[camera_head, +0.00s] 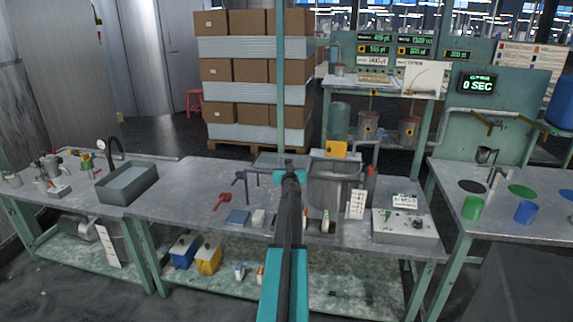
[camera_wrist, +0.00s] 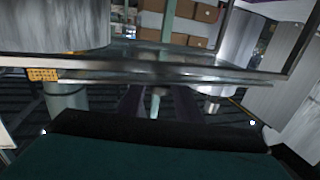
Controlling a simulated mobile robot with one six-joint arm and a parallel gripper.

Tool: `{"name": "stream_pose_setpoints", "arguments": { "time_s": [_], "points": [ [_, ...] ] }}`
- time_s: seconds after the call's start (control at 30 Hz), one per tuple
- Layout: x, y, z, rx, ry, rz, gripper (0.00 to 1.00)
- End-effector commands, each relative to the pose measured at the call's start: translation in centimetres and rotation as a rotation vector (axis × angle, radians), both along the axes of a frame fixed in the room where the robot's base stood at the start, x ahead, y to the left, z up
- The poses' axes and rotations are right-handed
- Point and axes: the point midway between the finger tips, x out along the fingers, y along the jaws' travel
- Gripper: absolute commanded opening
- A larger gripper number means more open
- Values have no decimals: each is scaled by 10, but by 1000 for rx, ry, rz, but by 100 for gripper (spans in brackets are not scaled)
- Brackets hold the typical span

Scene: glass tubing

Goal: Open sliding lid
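No sliding lid can be told apart for certain. A large round metal vessel (camera_head: 335,192) stands at the back of the middle bench, just right of my arm. My arm reaches forward over this bench, and its far end (camera_head: 290,177) is beside the vessel; the fingertips are not clear there. The wrist view shows a thin metal frame (camera_wrist: 200,76) across the picture, close ahead. Grey metal cylinders (camera_wrist: 60,25) show behind it. Two dark bars low in the middle may be my fingers, but they are too dim to tell their opening.
The middle bench (camera_head: 180,200) carries a red tool (camera_head: 222,201), a blue block (camera_head: 237,217) and a control box (camera_head: 404,226) at its right. A sink (camera_head: 127,183) is at the left. A right bench holds green (camera_head: 472,207) and blue (camera_head: 525,212) cups. Stacked boxes (camera_head: 245,70) stand behind.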

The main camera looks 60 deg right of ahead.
Motion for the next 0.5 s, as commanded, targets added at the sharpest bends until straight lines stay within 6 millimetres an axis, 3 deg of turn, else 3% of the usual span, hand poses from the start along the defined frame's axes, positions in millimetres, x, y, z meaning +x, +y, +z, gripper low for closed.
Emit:
{"name": "stream_pose_setpoints", "arguments": {
  "time_s": [0.5],
  "points": [
    [-2, 1, 4, -4, -3, 0, 43]
  ]
}}
